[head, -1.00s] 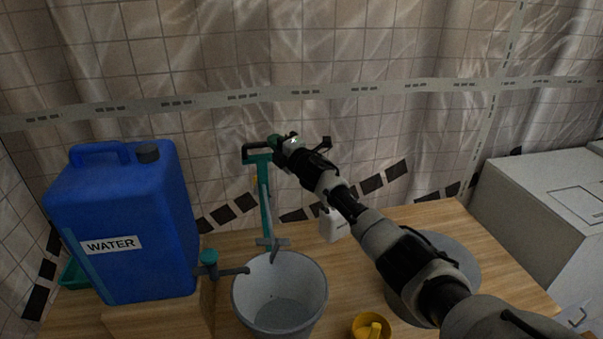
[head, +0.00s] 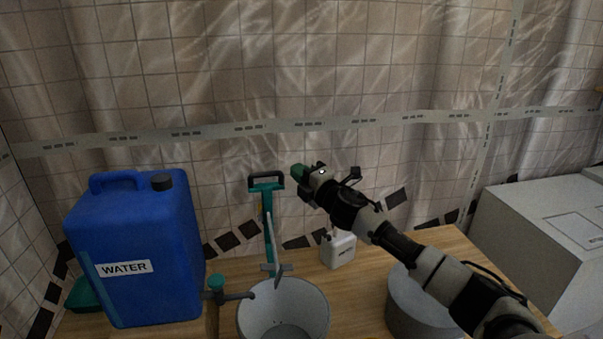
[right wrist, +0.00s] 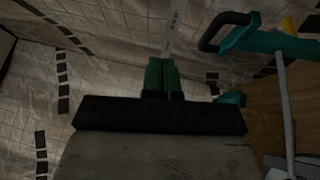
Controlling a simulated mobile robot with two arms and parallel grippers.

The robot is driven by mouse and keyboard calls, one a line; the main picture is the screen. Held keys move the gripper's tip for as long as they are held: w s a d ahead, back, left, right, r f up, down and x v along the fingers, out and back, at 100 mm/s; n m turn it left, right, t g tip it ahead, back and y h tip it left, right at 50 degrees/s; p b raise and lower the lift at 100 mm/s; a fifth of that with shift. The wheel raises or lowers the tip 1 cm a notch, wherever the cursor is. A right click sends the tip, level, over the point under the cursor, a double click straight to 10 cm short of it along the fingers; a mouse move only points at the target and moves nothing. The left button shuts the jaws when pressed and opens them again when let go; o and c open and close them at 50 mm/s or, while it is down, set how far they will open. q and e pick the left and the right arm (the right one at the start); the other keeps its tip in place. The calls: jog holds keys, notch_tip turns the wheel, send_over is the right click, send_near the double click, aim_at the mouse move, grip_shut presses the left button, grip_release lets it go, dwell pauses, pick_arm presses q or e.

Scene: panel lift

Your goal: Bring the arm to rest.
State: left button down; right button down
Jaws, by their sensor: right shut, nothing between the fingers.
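My right gripper (head: 299,172) is raised above the table in the head view, with its arm coming in from the lower right. Its green fingertips are together and empty, as the right wrist view (right wrist: 161,75) also shows. They are apart from the teal tool with a black handle (head: 266,184), which stands to their left in the head view. That tool also shows at the upper right of the right wrist view (right wrist: 265,38). My left gripper is in neither view.
A blue water can (head: 135,245) with a teal tap (head: 217,283) stands at left. A grey bucket (head: 318,300), a small white container (head: 338,250) and a grey round vessel (head: 405,310) stand on the wooden table (head: 455,245). A white box (head: 540,240) is at right.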

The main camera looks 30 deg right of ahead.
jog(key=shift+s+d, duration=0.2)
jog(key=shift+s, duration=0.05)
jog(key=shift+a+r, duration=0.1)
dwell(0.3)
